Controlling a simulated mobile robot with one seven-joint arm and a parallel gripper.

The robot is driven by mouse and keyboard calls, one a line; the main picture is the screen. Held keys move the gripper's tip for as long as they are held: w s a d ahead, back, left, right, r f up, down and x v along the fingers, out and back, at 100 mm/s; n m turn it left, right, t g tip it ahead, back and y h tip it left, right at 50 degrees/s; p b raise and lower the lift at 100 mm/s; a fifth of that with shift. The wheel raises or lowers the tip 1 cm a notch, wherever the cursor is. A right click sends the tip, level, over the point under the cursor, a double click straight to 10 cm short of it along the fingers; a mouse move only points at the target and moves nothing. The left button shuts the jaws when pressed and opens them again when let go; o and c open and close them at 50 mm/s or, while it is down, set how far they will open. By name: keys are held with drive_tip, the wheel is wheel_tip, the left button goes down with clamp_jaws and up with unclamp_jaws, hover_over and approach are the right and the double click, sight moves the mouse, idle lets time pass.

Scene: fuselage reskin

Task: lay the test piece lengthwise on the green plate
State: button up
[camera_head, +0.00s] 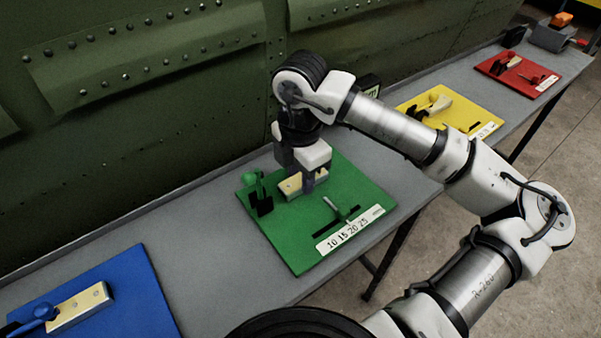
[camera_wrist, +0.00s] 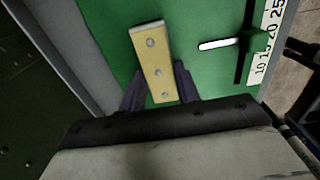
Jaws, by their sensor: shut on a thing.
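The test piece (camera_head: 291,187) is a pale yellow bar with several rivet heads along it. It lies over the green plate (camera_head: 290,237), roughly flat; I cannot tell whether it touches the plate. My gripper (camera_head: 309,181) points down and is shut on the bar near one end. In the wrist view the dark fingers (camera_wrist: 160,88) flank the near end of the bar (camera_wrist: 150,43), and the far end sticks out over the green plate (camera_wrist: 205,18). The fingertips are partly hidden.
A green clamp (camera_head: 254,192) stands at the plate's left edge. A slider lever (camera_head: 338,212) and a number scale (camera_head: 349,232) lie at its right front. A blue plate (camera_head: 122,297), a yellow plate (camera_head: 465,113) and a red plate (camera_head: 528,78) share the grey bench. A riveted green wall runs behind.

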drive_tip(key=o, duration=1)
drive_tip(key=shift+r+p, duration=0.25)
drive_tip(key=shift+p, duration=0.2)
wheel_tip(320, 180, up, 12)
drive_tip(key=shift+f+b, duration=0.1)
drive_tip(key=shift+b, duration=0.6)
